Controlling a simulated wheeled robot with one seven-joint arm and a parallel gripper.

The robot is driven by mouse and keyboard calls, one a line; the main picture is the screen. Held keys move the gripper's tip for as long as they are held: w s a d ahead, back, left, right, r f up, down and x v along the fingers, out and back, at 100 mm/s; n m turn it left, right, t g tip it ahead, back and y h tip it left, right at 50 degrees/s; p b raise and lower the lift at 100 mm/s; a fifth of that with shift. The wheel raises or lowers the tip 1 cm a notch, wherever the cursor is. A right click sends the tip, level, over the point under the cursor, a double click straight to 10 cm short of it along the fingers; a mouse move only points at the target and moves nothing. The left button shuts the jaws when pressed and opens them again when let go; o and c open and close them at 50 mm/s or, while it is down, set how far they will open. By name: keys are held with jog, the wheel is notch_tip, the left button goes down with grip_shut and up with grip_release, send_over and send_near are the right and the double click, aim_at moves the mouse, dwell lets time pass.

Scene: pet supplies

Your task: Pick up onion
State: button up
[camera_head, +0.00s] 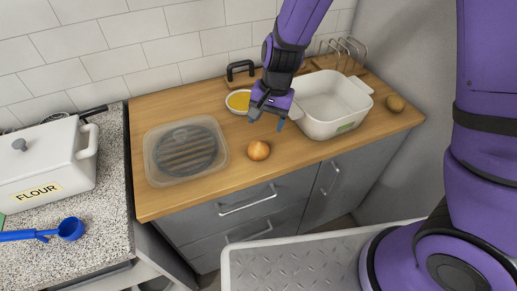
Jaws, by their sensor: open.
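The onion (258,150) is a small round orange-brown bulb on the wooden counter (240,185), near its front edge. My gripper (267,117) is open and points down, above and slightly behind the onion in the picture. A gap shows between the fingertips and the onion, and nothing shows between the fingers. The onion is in full view.
A white bin (328,127) stands just right of my gripper. A bowl of yellow contents (238,101) is behind it. A clear container with a dark round lid (160,178) is at the left.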

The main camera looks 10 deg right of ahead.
aim_at(261, 142)
jog(key=shift+s+a+f, duration=0.1)
jog(key=shift+a+f, duration=0.2)
jog(key=shift+f, duration=1.4)
jog(key=shift+s+a+f, duration=0.1)
jog(key=shift+a+f, duration=0.25)
jog(key=shift+f, duration=1.35)
jog(key=shift+s+a+f, duration=0.1)
jog(key=shift+a+f, duration=0.2)
jog(key=shift+f, duration=1.4)
jog(key=c, duration=0.6)
